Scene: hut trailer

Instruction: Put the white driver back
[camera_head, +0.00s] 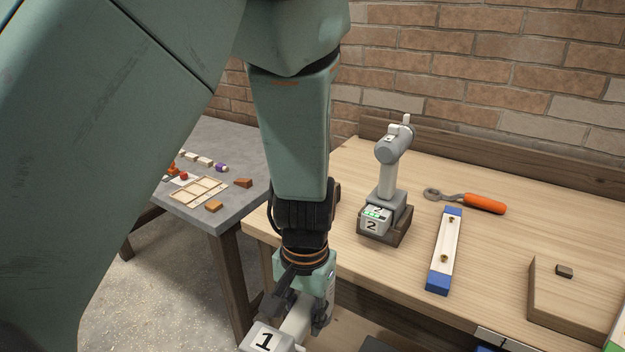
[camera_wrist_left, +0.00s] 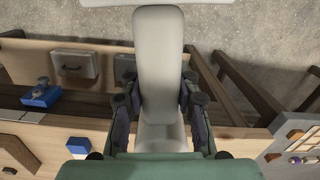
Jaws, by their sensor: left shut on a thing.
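A white driver (camera_head: 297,322) with a block marked 1 (camera_head: 265,339) at its end is held by my left gripper (camera_head: 303,303), in front of the workbench's left front edge. In the left wrist view its pale handle (camera_wrist_left: 158,60) runs between the fingers of my left gripper (camera_wrist_left: 158,105), which are shut on it. The driver's head is hidden in the head view. A second driver (camera_head: 389,180), grey, stands upright on the bench in a brown wooden dock (camera_head: 402,232), its block marked 2. My right gripper is not in view.
On the bench (camera_head: 510,235) lie an orange-handled wrench (camera_head: 484,203), a pale bar with blue ends (camera_head: 446,250) and a wooden block (camera_head: 575,300). A grey side table (camera_head: 225,165) at left holds a wooden tray (camera_head: 199,191). A brick wall stands behind.

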